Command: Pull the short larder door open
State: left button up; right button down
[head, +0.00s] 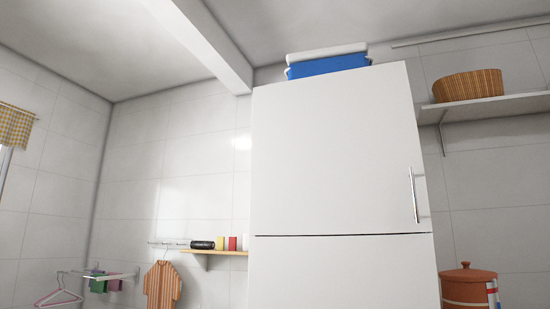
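A tall white cabinet fills the middle of the head view. Its upper door (335,155) is flat and white, with a vertical metal bar handle (414,195) near its lower right edge. A dark horizontal seam separates it from a lower white door (340,272), whose bottom is out of view. Both doors look shut. Which of them is the short larder door, I cannot tell for certain. Neither of my grippers is in view.
A blue and white cool box (328,63) sits on top of the cabinet. A wall shelf (490,107) at right holds a wicker basket (468,86). A terracotta pot (468,283) stands at lower right. A small wooden shelf (215,252) and a drying rack (105,275) are at left.

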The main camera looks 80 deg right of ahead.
aim_at(339, 153)
jog(key=k+z, duration=0.1)
jog(key=z, duration=3)
jog(key=i+j+z, duration=0.25)
jog(key=z, duration=0.15)
jog(key=i+j+z, duration=0.35)
jog(key=i+j, duration=0.05)
